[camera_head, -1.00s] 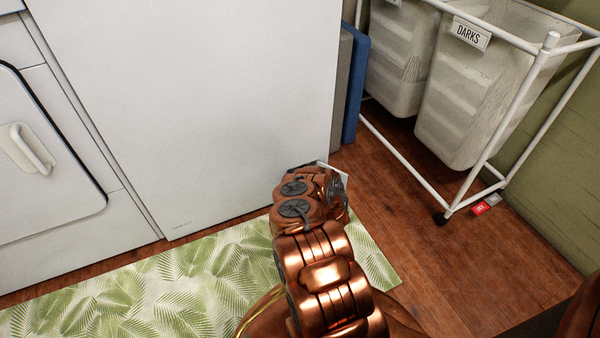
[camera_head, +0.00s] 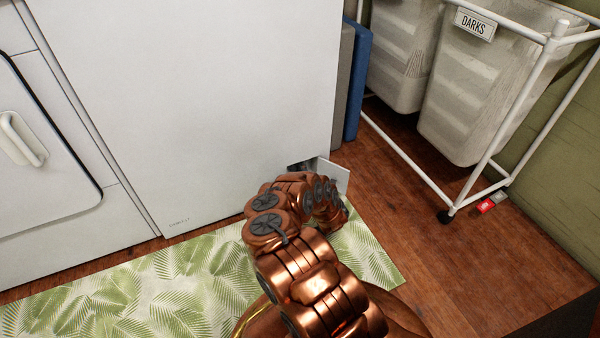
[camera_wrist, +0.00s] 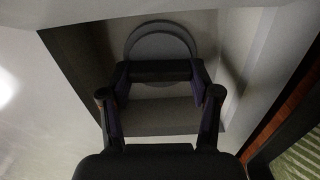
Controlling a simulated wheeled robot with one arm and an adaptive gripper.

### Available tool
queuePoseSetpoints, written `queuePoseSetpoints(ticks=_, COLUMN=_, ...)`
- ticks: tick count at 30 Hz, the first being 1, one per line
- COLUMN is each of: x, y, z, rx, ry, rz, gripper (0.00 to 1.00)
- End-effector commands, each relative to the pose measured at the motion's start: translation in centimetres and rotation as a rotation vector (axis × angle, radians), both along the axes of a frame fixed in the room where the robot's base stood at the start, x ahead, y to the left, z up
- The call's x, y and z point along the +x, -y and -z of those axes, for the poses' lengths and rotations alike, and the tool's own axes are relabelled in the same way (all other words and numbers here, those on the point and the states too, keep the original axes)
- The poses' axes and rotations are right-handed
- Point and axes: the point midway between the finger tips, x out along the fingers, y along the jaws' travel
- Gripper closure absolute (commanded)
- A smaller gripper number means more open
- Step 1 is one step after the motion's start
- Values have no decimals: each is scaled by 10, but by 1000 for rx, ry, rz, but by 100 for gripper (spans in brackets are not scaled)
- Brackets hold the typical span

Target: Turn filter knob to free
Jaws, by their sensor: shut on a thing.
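The filter knob (camera_wrist: 161,45) shows in the wrist view as a grey round disc with a dark bar across its lower part. It sits in a shadowed recess of the white washer (camera_head: 200,90). My gripper (camera_wrist: 160,78) reaches into the recess, with one finger on each side of the bar, shut on the knob. A small white hatch flap (camera_head: 335,174) stands open at the washer's lower right corner in the head view. There my arm hides the knob and the gripper's fingers. The knob's markings cannot be read.
A leaf-patterned mat (camera_head: 150,295) lies on the wood floor in front of the washer. A white-framed laundry cart (camera_head: 475,85) stands at the right. Blue (camera_head: 357,85) and grey panels lean beside the washer. Open floor (camera_head: 450,275) lies at the lower right.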

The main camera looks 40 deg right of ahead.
Motion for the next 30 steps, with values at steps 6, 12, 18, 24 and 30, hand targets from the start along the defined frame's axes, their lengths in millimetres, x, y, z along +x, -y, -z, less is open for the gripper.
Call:
queuePoseSetpoints(ticks=6, x=0, y=1, z=0, rx=-52, ry=-17, rz=1, gripper=73)
queuePoseSetpoints(ticks=12, x=0, y=1, z=0, rx=-64, ry=-21, rz=2, gripper=73)
queuePoseSetpoints(ticks=18, x=0, y=1, z=0, rx=-65, ry=-22, rz=2, gripper=73)
queuePoseSetpoints(ticks=24, x=0, y=1, z=0, rx=-63, ry=-22, rz=2, gripper=27)
queuePoseSetpoints(ticks=30, x=0, y=0, z=0, rx=-62, ry=-22, rz=1, gripper=27)
